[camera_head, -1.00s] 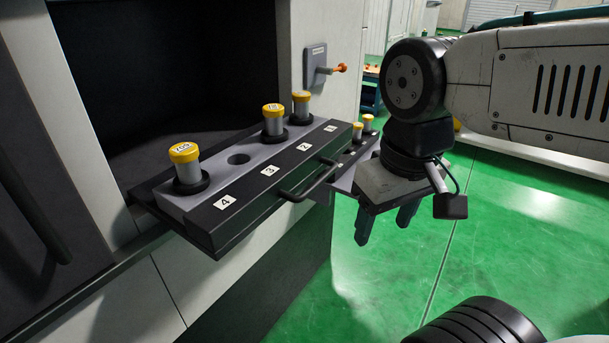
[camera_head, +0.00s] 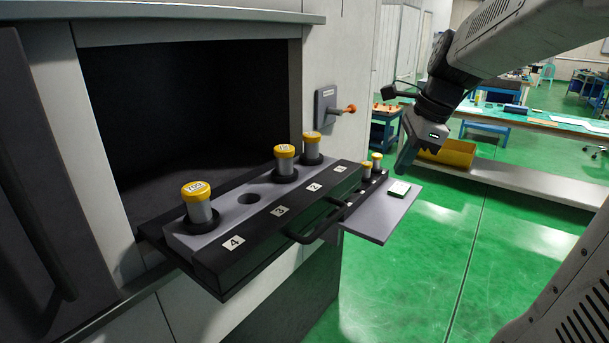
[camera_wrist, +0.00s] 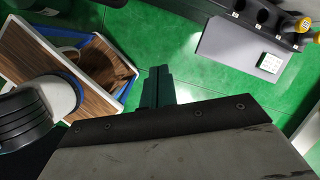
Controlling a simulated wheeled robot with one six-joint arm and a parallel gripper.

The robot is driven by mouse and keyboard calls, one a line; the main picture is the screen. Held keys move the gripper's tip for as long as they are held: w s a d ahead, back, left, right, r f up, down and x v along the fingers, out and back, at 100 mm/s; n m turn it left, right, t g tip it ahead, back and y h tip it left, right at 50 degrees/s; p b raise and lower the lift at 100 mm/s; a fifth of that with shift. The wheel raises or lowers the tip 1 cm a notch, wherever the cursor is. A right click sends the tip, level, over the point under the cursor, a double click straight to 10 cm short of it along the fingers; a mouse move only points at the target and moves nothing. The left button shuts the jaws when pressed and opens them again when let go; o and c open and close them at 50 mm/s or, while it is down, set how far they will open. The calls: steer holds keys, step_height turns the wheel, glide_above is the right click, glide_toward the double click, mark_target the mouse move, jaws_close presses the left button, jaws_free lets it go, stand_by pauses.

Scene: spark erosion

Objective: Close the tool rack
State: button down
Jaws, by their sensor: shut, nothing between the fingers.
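The tool rack (camera_head: 262,222) is pulled out of the dark opening of the machine, with its black front and handle (camera_head: 318,222) toward the open floor. Slots on it are numbered, and three yellow-capped tools stand in it, with one empty hole between them. My gripper (camera_head: 403,165) is above and to the right of the rack, clear of the handle. In the wrist view my gripper (camera_wrist: 158,75) shows its fingers together over the green floor, with nothing between them.
A grey shelf (camera_head: 385,213) with a small white item and a second holder with yellow-capped tools (camera_head: 371,164) lie beyond the rack. An orange-knobbed switch (camera_head: 350,108) is on the machine wall. A workbench (camera_head: 530,122) and yellow bin (camera_head: 446,155) stand behind. Green floor is open at right.

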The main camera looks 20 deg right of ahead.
mark_target(360, 177)
steer(key=shift+w+a+f+m+t, duration=0.15)
steer(key=shift+w+a+f+m, duration=0.45)
steer(key=shift+w+f+m, duration=0.7)
steer(key=shift+w+a+f+m+t, duration=0.1)
steer(key=shift+w+a+f+m, duration=0.6)
steer(key=shift+w+f, duration=0.65)
steer(key=shift+w+a+f+m+t, duration=0.15)
steer(key=shift+w+a+f+m, duration=0.4)
steer(key=shift+w+f+m, duration=0.85)
steer(key=shift+w+r+n, duration=0.3)
steer(key=shift+w+r, duration=0.1)
steer(key=shift+r, duration=0.05)
